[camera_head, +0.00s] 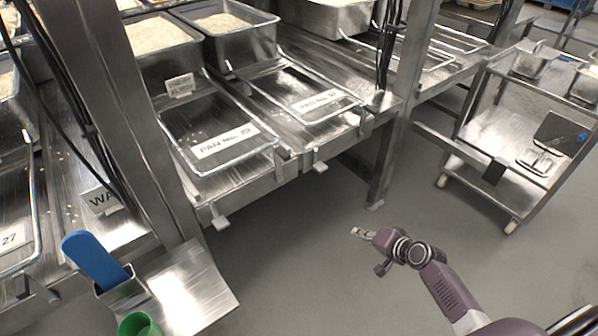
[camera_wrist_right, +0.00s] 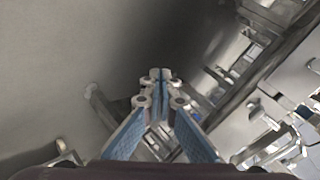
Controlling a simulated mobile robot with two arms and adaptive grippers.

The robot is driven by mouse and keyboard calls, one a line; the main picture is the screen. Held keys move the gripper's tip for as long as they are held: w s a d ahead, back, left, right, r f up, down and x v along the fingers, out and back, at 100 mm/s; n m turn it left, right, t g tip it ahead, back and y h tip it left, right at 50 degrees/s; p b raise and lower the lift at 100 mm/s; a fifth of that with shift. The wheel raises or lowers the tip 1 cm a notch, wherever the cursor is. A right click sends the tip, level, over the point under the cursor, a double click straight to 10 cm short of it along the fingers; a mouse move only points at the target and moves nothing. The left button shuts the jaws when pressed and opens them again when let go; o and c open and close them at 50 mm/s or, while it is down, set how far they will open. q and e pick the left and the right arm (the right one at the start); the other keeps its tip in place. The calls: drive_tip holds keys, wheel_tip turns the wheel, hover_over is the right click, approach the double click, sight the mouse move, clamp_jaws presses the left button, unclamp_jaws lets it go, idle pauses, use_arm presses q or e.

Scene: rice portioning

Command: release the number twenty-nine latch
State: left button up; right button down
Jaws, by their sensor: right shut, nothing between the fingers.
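The pan labelled "PAN NO. 29" (camera_head: 245,160) is a shallow steel tray on the steel rack, left of centre in the head view. Small pale tabs stick out along the rack's front edge: one tab (camera_head: 219,221) is low below this pan, and another tab (camera_head: 319,166) is to the right. I cannot tell for sure which is the number twenty-nine latch. My right gripper (camera_head: 358,232) is shut and empty, over the floor in front of the rack, apart from the tabs. Its closed fingertips show in the right wrist view (camera_wrist_right: 160,76). My left gripper is out of view.
A neighbouring pan (camera_head: 340,108) is to the right, and a pan marked 27 (camera_head: 32,215) to the left. A rack post (camera_head: 402,110) stands behind my gripper. A wheeled cart (camera_head: 475,180) is at right. A blue-handled scoop (camera_head: 92,258) is at lower left. The floor between is clear.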

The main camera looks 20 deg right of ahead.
use_arm(q)
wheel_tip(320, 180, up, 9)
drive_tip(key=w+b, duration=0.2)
drive_tip(key=b, duration=0.4)
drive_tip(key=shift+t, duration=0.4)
use_arm(e)
drive_tip(key=w+a+r+t+y, duration=0.1)
drive_tip(key=a+r+y, duration=0.1)
drive_tip(key=r, duration=0.7)
drive_tip(key=w+a+r+t+y, duration=0.1)
drive_tip(key=w+a+r+y, duration=0.1)
drive_tip(key=r, duration=0.7)
drive_tip(key=w+a+r+t+y, duration=0.1)
drive_tip(key=a+r+t+y, duration=0.1)
drive_tip(key=r, duration=0.8)
drive_tip(key=shift+w+a+n+y, duration=0.15)
drive_tip(key=shift+w+n+y, duration=0.15)
drive_tip(key=shift+w+y, duration=0.15)
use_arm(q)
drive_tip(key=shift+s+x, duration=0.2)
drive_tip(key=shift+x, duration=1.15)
use_arm(e)
drive_tip(key=w+a+f, duration=0.1)
drive_tip(key=w+a, duration=0.6)
drive_tip(key=a, duration=0.2)
drive_tip(key=shift+a+f, duration=0.15)
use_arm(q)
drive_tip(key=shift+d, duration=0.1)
